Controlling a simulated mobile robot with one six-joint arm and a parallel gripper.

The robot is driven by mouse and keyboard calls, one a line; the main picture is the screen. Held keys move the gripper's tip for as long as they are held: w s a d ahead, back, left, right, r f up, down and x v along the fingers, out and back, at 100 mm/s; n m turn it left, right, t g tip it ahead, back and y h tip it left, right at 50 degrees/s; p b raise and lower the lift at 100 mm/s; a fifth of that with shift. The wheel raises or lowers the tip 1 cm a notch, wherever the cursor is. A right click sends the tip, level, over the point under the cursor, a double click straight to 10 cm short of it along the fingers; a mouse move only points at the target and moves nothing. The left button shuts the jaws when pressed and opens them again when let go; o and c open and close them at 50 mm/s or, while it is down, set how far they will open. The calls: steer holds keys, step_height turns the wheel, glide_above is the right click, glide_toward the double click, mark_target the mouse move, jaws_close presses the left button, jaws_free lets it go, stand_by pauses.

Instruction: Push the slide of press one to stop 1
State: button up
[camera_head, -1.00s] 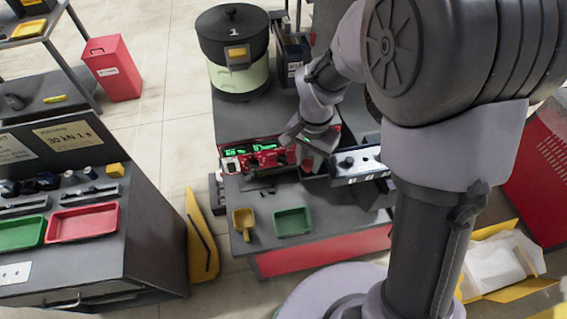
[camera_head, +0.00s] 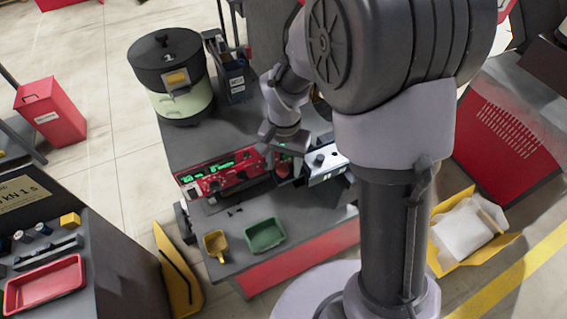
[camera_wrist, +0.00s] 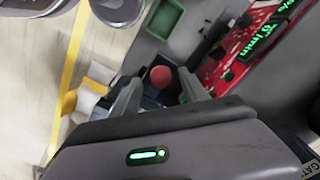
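My gripper (camera_head: 284,143) is over the bench beside a red panel (camera_head: 222,172) with green lit displays. In the wrist view my gripper's fingers (camera_wrist: 160,92) stand apart, with a red ball knob (camera_wrist: 161,76) showing between them; I cannot tell whether they touch it. The red panel also shows in the wrist view (camera_wrist: 245,42). A pale-faced unit with a black knob (camera_head: 325,163) stands just right of my gripper in the head view. No stop marks or press label can be read, and my arm hides part of the bench.
A black-lidded drum (camera_head: 168,62) stands at the bench's back left. A green tray (camera_head: 264,235) and a yellow scoop (camera_head: 215,243) lie at the front. A yellow floor piece (camera_head: 178,270) is left of the bench. A yellow box (camera_head: 470,235) is at right.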

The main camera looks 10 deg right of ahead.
step_height(320, 180, up, 17)
steer(key=p, duration=0.3)
steer(key=shift+r, duration=0.2)
steer(key=f+b, duration=0.3)
steer(key=b, duration=0.1)
steer(key=f+b, duration=0.4)
steer(key=b, duration=0.1)
steer(key=f+b, duration=0.3)
steer(key=b, duration=0.2)
steer(key=shift+a+f, duration=0.25)
steer(key=shift+f, duration=0.15)
step_height(320, 180, down, 7)
steer(key=shift+s+r+b, duration=0.1)
steer(key=shift+r+b, duration=0.05)
steer(key=shift+b, duration=1)
steer(key=shift+c, duration=0.4)
jaws_close()
